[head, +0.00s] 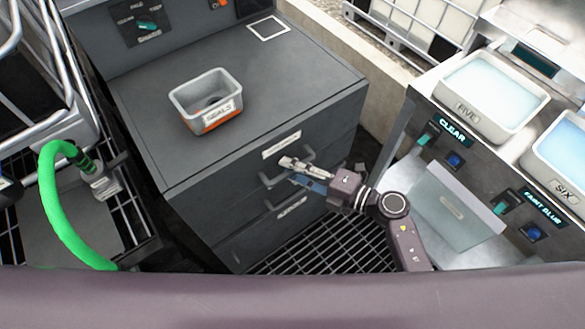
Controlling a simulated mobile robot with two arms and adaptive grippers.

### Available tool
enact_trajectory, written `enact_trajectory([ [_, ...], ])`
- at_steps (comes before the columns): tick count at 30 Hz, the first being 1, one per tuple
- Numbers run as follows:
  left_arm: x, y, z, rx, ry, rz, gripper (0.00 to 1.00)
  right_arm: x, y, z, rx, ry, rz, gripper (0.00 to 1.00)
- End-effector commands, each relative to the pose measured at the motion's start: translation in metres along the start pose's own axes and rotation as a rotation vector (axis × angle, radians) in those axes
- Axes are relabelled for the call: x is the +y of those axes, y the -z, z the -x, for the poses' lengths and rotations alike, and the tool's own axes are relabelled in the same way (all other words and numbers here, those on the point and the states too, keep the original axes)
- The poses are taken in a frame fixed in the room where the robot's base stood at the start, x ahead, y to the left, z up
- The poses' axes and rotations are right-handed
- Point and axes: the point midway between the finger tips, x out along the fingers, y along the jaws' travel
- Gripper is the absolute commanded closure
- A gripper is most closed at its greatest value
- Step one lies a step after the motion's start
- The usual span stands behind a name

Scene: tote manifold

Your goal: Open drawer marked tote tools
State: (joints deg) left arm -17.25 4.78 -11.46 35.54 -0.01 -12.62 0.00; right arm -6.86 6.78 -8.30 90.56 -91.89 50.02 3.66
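A dark grey cabinet (232,125) stands in the middle with drawers in its front. The upper drawer (222,188) has a pale label (281,145) and a bar handle (266,181). A lower drawer (238,227) has its own label (291,207) and a handle partly in view. The label writing is too small to read. Both drawers look closed. My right gripper (287,164) is at the upper handle, its fingers overlapping it in the picture. I cannot tell whether it touches or grips the handle. My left gripper is not in view.
A grey bin marked SEALS (207,98) sits on the cabinet top. At right a bench holds tubs FIVE (490,110) and SIX (562,185). A green hose (55,205) and metal rack stand left. Grated floor (300,250) lies before the cabinet.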

Motion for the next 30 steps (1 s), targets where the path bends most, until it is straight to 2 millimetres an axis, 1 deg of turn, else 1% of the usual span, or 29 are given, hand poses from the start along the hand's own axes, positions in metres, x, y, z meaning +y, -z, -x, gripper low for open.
enact_trajectory([
  [4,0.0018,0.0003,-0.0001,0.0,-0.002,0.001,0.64,0.0,-0.0001,0.0002,0.0,0.0,0.0,0.74],
  [11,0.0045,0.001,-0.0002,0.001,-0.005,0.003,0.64,0.0,-0.0001,0.0004,0.0,0.0,0.0,0.99],
  [25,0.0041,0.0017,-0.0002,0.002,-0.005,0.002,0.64,-0.0007,-0.0007,0.0016,0.0,0.001,-0.001,1.0],
  [30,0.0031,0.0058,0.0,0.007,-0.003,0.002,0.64,-0.0023,-0.0052,0.0083,-0.001,0.003,0.0,1.0],
])
